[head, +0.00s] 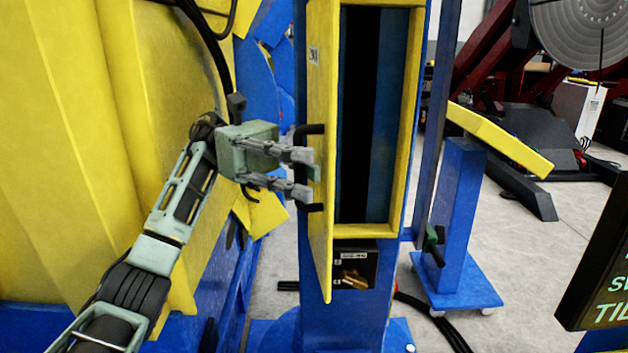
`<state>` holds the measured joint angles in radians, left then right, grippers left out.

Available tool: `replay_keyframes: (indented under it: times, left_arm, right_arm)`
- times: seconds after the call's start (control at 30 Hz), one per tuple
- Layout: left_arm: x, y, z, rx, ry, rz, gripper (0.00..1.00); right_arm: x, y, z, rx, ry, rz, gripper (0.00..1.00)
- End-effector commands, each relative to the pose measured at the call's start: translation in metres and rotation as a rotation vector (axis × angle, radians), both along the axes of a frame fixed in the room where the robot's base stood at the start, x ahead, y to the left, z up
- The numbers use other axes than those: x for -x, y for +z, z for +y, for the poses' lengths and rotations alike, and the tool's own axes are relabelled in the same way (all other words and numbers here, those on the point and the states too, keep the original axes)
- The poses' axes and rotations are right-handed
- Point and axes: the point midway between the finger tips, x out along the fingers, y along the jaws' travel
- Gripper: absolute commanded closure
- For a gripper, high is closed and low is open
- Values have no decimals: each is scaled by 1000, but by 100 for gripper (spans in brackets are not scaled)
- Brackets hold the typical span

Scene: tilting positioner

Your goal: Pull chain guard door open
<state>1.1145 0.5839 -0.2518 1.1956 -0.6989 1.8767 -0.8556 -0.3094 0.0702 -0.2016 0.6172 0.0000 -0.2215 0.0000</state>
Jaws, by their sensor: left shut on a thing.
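The chain guard door (322,120) is a tall, narrow yellow panel on a blue column. It stands open, swung out toward me and to the left. A black handle (303,131) sits on its left face. My left gripper (308,173) is shut on this handle, its grey fingers pointing right against the door. The fingers cover the middle of the handle. The yellow-framed opening (408,130) beside the door shows a dark, narrow interior. My right gripper is not in view.
Below the opening is a black box with a brass-coloured part (353,279). A blue stand (457,220) with a yellow bar is to the right. Large yellow machinery (60,130) fills the left. A dark screen (602,270) is at the right edge.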

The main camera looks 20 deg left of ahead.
Motion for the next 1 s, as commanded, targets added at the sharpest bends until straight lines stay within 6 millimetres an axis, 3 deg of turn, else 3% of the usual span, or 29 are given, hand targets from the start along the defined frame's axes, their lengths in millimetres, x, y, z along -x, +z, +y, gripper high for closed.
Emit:
replay_keyframes:
  times: [0.3,0.87,1.0]
  left_arm:
    - [-4,3,21,6,2,4,100]
    - [-5,4,25,8,5,3,100]
    - [-5,4,25,8,3,2,86]
  right_arm:
    - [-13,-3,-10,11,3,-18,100]
    - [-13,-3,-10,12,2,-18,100]
    - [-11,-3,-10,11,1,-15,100]
